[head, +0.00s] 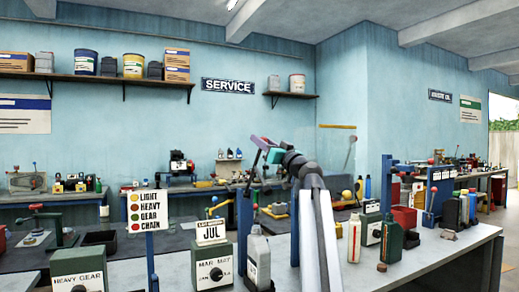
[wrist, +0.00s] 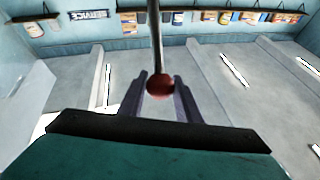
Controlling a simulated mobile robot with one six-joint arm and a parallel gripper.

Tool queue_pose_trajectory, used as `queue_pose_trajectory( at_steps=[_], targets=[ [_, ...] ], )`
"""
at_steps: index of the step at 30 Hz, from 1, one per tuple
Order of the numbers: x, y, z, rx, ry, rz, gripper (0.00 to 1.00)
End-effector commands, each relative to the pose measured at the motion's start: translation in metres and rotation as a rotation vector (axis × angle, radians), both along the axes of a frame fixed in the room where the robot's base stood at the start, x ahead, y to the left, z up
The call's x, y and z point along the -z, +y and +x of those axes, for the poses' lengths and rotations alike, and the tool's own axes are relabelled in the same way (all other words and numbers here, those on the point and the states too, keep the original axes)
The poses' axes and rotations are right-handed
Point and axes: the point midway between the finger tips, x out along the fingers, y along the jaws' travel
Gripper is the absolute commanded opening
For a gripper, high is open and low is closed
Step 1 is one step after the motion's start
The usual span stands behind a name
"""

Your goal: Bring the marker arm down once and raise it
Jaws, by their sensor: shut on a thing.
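In the wrist view my gripper (wrist: 160,79) has its two grey-purple fingers on either side of a red ball knob (wrist: 160,88). The fingers are shut on the knob, which sits at the end of a thin metal rod (wrist: 155,38), probably the marker arm. In the head view my gripper (head: 258,144) is raised above the bench, in front of the back wall. The knob cannot be made out there. A dark slim bar (head: 249,180) slopes down from the gripper towards a blue post (head: 245,222). My arm hides part of the bench behind it.
Near the post stand a dial box marked JUL (head: 212,255), a grey jug (head: 258,260) and a colour-list sign (head: 145,215). A HEAVY GEAR box (head: 79,275) is at front left. A green bottle (head: 391,240) stands right of my arm.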

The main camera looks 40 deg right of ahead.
Motion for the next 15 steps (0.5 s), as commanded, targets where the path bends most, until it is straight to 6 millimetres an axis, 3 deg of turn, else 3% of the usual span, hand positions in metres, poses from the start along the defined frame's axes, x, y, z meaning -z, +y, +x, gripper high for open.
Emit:
queue_pose_trajectory(
  at_steps=[1,15],
  targets=[
    [0.008,0.001,-0.002,0.002,-0.009,-0.002,0.0],
    [0.023,0.011,-0.019,-0.005,-0.104,-0.023,0.0]
  ],
)
